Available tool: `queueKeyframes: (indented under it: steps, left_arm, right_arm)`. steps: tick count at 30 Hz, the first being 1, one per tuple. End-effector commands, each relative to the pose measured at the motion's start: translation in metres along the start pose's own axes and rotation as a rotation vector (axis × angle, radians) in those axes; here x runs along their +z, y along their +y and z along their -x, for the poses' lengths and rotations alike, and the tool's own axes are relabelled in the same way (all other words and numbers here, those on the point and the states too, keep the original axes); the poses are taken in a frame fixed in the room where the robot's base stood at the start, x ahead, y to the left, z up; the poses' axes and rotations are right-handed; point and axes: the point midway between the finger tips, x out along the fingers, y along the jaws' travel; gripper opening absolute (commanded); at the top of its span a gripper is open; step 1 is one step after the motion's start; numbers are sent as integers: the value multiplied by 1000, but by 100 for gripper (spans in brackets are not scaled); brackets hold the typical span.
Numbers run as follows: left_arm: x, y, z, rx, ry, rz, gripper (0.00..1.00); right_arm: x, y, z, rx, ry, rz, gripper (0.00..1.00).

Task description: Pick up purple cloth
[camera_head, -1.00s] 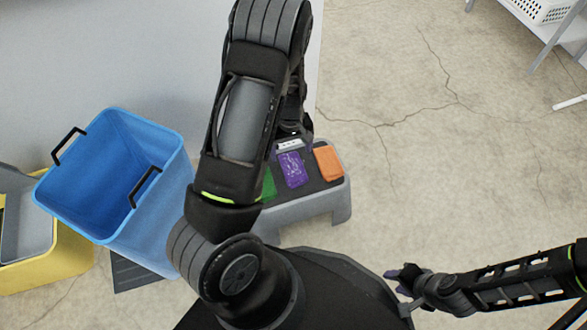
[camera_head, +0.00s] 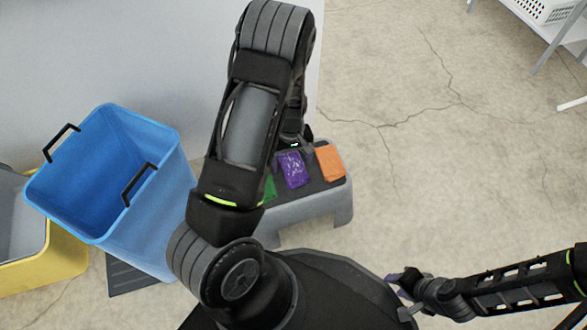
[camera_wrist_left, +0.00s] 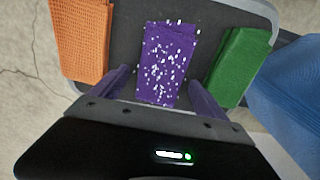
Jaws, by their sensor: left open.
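The purple cloth (camera_head: 293,170) lies folded on a dark-topped grey stool (camera_head: 343,192), between an orange cloth and a green cloth. In the left wrist view the purple cloth (camera_wrist_left: 166,62) is speckled with white bits. My left gripper (camera_wrist_left: 162,92) is open, with one finger on either side of the near end of the purple cloth; I cannot tell its height above it.
The orange cloth (camera_head: 330,163) and the green cloth (camera_wrist_left: 238,62) flank the purple one. A blue bin (camera_head: 155,220) with black handles and a yellow bin (camera_head: 60,262) stand at the left. A white wall is behind.

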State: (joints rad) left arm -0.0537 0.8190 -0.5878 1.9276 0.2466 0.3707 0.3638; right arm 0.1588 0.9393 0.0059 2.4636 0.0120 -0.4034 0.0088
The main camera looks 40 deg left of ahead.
Motion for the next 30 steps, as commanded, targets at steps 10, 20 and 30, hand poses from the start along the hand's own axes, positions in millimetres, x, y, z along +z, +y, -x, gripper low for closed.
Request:
queueKeyframes:
  steps: [10, 20, 30]
  left_arm:
    - [0, 0, 0, 0, 0, 0, 85]
    - [0, 0, 0, 0, 0, 0, 64]
    - [0, 0, 0, 0, 0, 0, 36]
  right_arm:
    - [0, 0, 0, 0, 0, 0, 36]
    - [0, 0, 0, 0, 0, 0, 36]
    - [0, 0, 0, 0, 0, 0, 36]
